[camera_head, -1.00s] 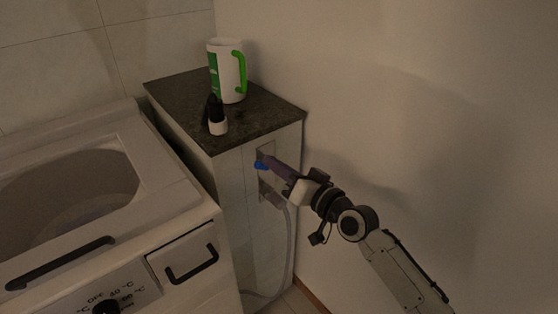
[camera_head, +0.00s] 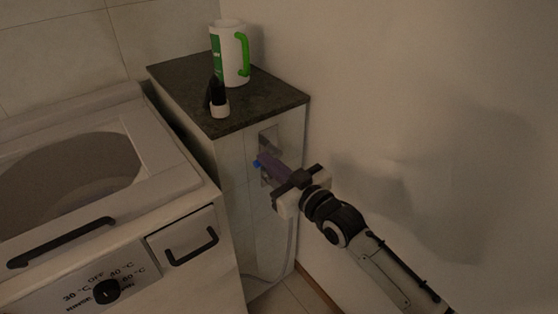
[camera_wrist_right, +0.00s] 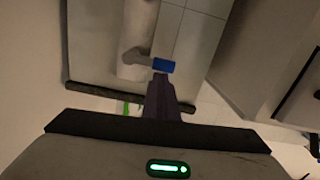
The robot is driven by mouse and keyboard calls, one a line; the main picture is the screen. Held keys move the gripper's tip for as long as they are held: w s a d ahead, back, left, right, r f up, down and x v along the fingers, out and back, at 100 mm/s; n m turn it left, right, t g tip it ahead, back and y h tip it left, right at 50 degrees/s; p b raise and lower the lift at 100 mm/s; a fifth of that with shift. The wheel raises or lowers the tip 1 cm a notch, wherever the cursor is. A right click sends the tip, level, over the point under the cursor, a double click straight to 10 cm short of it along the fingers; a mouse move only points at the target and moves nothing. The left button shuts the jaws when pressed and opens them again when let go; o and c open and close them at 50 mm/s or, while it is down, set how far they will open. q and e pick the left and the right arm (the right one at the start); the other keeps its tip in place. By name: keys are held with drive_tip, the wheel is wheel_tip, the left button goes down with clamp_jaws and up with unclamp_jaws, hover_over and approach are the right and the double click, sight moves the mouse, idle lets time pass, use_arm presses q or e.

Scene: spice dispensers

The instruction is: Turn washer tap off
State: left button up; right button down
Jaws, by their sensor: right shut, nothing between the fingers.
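The washer tap sits on a plate on the tiled front of a small cabinet, beside the washing machine. Its blue handle (camera_head: 257,163) shows just past the tips of my right gripper (camera_head: 264,160). In the right wrist view the blue handle (camera_wrist_right: 163,66) is right at the tips of my right gripper (camera_wrist_right: 160,78), with a grey tap body (camera_wrist_right: 135,56) to its left. The right gripper's purple fingers are together with nothing between them. I cannot tell whether they touch the handle. In the head view the gripper hides part of the tap and hose. My left gripper is not in view.
The cabinet's dark top (camera_head: 262,105) holds a white and green jug (camera_head: 229,55) and a small black-and-white item (camera_head: 219,108). The washing machine (camera_head: 185,195) stands left of the cabinet. A bare wall (camera_head: 400,90) bounds the right side.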

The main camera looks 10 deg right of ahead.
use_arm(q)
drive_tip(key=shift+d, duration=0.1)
use_arm(e)
drive_tip(key=shift+s+f, duration=0.1)
drive_tip(key=shift+f, duration=0.3)
